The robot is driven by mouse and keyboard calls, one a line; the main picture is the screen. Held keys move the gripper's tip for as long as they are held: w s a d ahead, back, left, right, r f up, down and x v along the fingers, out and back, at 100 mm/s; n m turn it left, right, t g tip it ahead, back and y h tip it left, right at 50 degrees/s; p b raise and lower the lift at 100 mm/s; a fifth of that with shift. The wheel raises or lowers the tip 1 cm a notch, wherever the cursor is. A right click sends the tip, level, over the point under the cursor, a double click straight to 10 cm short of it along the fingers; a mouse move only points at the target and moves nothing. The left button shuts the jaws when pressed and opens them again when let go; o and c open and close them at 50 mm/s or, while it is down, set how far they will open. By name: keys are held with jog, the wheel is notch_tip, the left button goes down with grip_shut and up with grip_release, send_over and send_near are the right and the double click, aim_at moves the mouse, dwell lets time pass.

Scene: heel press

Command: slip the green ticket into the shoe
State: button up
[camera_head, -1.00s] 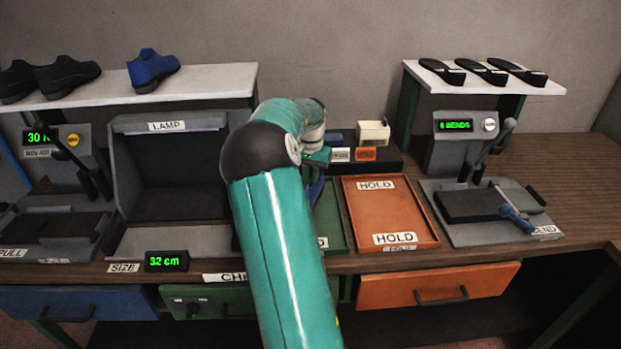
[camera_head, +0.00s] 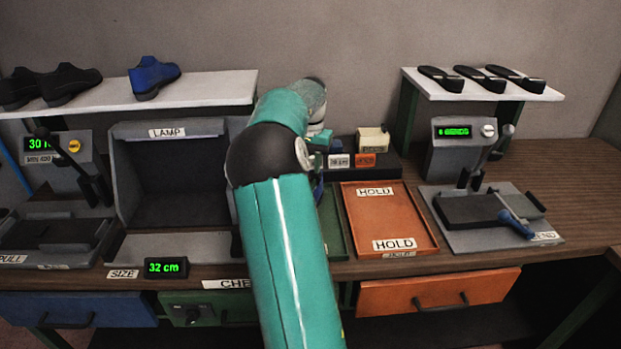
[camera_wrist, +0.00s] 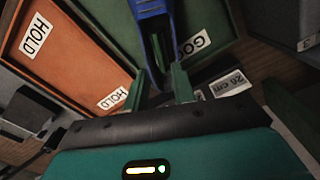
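A blue shoe (camera_wrist: 153,22) lies in the green tray (camera_wrist: 212,22) marked GOOD in the wrist view, its dark opening facing me. In the head view only a sliver of blue shows beside my arm. My gripper (camera_wrist: 163,72) has two green fingers, apart, with the near end of the shoe showing between and beyond their tips. It looks open; I cannot tell if a finger touches the shoe. In the head view my gripper (camera_head: 319,146) is over the back of the green tray (camera_head: 333,225).
An orange HOLD tray (camera_head: 388,215) lies right of the green tray. A dark ticket rack (camera_head: 385,172) with white and orange labels stands behind them. The lamp box (camera_head: 180,180) is left, the bend press (camera_head: 490,220) right. Another blue shoe (camera_head: 154,77) stands on the left shelf.

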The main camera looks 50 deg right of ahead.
notch_tip(320, 180, up, 5)
jog(key=s+a+r+n+t, duration=0.1)
jog(key=a+r+n+t, duration=0.2)
jog(key=a, duration=1.2)
jog(key=a+r+n, duration=0.4)
jog(key=a, duration=1.1)
jog(key=s+a+f+n+t, duration=0.1)
jog(key=s+a+f+n, duration=0.1)
jog(key=s+a, duration=0.4)
jog(key=s+a+f+n+t, duration=0.1)
jog(key=s+a+f+n, duration=0.2)
jog(key=a, duration=0.9)
jog(key=s+n, duration=0.2)
jog(key=s, duration=0.2)
jog(key=shift+a+f+t, duration=0.25)
jog(key=shift+a+t, duration=0.05)
jog(key=shift+a, duration=0.05)
jog(key=shift+c, duration=0.3)
